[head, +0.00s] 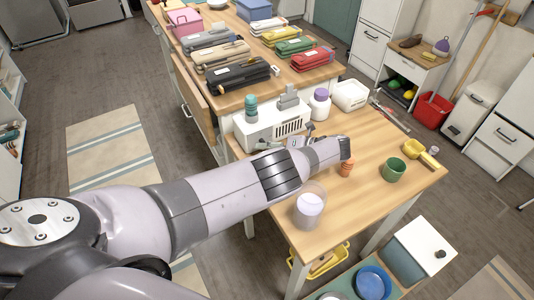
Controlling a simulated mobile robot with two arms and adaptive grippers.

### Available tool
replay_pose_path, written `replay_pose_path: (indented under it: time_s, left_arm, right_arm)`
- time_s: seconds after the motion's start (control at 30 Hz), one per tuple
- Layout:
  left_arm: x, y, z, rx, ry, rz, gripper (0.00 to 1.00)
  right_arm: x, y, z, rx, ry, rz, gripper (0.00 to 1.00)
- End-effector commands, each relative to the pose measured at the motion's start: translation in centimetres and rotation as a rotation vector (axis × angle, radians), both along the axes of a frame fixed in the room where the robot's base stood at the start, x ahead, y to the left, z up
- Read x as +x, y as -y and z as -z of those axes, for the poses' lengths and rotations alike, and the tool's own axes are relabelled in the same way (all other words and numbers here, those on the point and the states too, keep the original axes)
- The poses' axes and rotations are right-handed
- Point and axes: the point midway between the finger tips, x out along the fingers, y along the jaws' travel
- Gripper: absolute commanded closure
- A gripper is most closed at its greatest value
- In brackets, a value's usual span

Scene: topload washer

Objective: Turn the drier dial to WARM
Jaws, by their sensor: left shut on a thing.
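The drier seems to be the white box with a slotted front (262,130) on the wooden table. My left arm reaches in from the left, across the front of the table. Its gripper (292,142) is at the lower front of the white box, partly hidden by my own wrist. The jaws are shut on a small part there, which looks to be the drier dial. The dial itself, its marks and its setting are hidden. My right gripper is not in view.
A teal-capped bottle (251,108) and a grey item (288,97) are on the white box. A purple-lidded jar (320,103) and a white tub (350,95) stand beside it. A clear cup (309,207), orange item (346,169) and green cup (394,170) stand near my arm.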

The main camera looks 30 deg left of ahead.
Motion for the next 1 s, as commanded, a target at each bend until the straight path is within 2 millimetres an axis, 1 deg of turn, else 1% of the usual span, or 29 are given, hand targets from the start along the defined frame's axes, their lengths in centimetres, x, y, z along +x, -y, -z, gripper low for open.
replay_pose_path:
  time_s: [0.43,0.47,0.73,1.0]
  left_arm:
    - [0.02,-0.01,-0.01,0.004,-0.008,0.002,1.00]
    - [0.02,-0.01,-0.01,0.004,-0.008,0.002,0.71]
    - [0.00,-0.01,-0.01,0.004,-0.007,0.001,0.53]
    - [0.00,0.02,0.02,0.003,-0.007,0.001,0.52]
  right_arm:
    - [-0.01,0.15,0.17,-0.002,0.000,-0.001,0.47]
    - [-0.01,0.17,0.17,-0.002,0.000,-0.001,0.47]
    - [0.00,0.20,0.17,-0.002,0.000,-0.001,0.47]
    - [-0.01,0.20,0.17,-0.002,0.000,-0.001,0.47]
